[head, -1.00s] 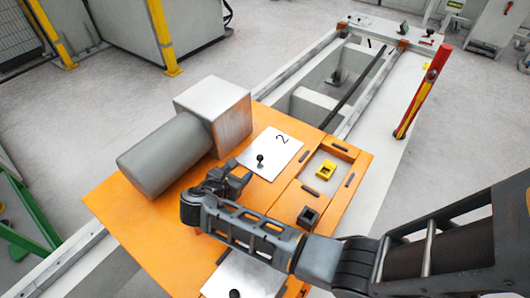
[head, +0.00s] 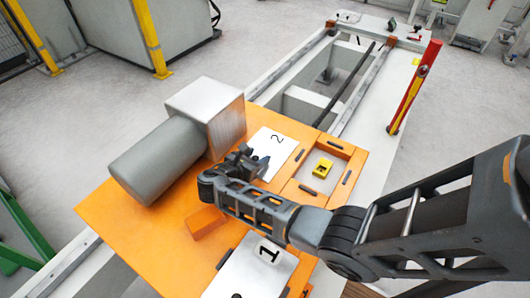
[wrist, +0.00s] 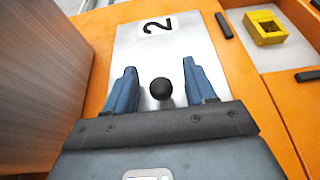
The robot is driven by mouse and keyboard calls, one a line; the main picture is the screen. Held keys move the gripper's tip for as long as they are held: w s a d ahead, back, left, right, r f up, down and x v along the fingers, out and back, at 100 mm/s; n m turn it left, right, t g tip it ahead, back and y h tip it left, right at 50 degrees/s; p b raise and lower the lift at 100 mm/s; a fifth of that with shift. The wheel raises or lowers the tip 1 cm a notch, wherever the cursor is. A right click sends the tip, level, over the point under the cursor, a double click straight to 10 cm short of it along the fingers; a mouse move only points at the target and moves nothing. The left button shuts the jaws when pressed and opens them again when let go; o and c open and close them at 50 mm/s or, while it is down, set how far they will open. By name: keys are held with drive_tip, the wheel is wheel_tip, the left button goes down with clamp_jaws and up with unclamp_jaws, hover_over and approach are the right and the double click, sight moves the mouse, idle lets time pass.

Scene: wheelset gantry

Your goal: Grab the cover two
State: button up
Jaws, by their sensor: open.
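Cover two is a flat pale plate (head: 279,148) marked "2" with a black ball knob, lying on the orange table top. It also shows in the wrist view (wrist: 185,48), where its black knob (wrist: 161,88) stands between my two fingers. My gripper (head: 248,161) is over the near part of the cover and hides its knob in the head view. In the wrist view my gripper (wrist: 163,85) is open, with a blue-grey finger on each side of the knob and a gap to each. Nothing is held.
A grey cylinder with a square metal block (head: 212,110) lies left of the cover, close to my gripper. Cover one (head: 255,268) lies nearer, marked "1". A yellow part (head: 322,168) sits in a recess to the right. A red and yellow post (head: 414,88) stands beyond.

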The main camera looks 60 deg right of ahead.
drive_tip(key=shift+c, duration=0.4)
clamp_jaws()
drive_tip(key=shift+r, duration=0.1)
